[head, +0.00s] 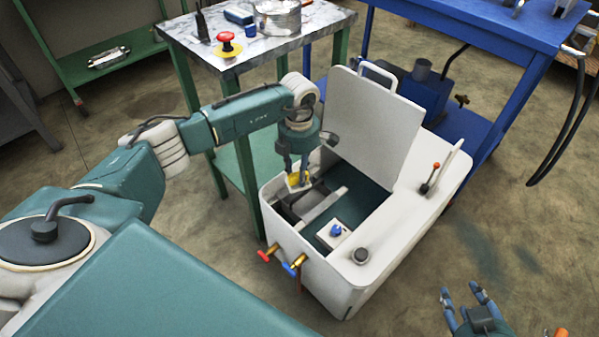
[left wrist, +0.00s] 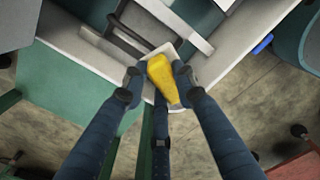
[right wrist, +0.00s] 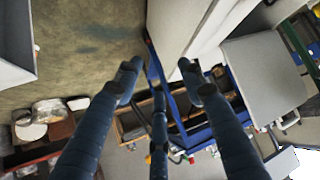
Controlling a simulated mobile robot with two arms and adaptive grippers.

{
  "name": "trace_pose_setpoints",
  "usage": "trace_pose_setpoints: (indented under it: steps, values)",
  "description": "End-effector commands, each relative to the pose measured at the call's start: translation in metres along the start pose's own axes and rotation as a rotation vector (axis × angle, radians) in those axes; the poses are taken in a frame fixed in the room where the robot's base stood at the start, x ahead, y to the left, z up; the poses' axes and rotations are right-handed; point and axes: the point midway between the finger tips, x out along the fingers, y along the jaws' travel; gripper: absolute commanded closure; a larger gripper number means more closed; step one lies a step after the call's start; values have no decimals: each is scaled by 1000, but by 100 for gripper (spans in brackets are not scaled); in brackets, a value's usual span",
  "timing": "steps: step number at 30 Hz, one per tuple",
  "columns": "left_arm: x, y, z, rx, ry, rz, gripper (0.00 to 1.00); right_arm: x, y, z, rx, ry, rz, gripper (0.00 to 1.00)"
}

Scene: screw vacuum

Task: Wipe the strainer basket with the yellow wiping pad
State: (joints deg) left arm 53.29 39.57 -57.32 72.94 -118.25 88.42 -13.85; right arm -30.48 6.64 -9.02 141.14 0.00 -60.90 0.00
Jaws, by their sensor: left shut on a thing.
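The yellow wiping pad (head: 298,181) is in my left gripper (head: 297,174), at the near left corner of the white machine's open bay. In the left wrist view the pad (left wrist: 161,80) sits between the fingertips (left wrist: 158,82), with a pale edge beside it. What looks like the strainer basket, a grey box with a dark rim (head: 293,213), sits in the bay just below the pad. I cannot tell whether the pad touches it. My right gripper (head: 467,306) is open and empty, low at the right; its fingers also show apart in the right wrist view (right wrist: 158,75).
A green-legged table (head: 190,38) stands behind left, a blue workbench (head: 480,28) behind right.

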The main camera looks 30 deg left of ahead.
Motion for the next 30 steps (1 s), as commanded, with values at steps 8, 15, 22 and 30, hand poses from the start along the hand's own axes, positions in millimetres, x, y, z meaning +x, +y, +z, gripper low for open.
trace_pose_setpoints:
  steps: [8, 15, 22, 30]
  values:
    - [-6, 1, -1, -1, 0, 0, 93, -6, 3, 24, 2, -97, 5, 60]
    - [-8, 2, -1, -1, 0, 0, 93, -8, 4, 33, 2, -133, 7, 60]
    - [-8, 2, -1, -1, 0, 0, 93, -8, 4, 33, 2, -133, 7, 60]
    - [-11, 0, 1, 22, -2, 1, 93, -8, 3, 33, 2, -132, 7, 60]
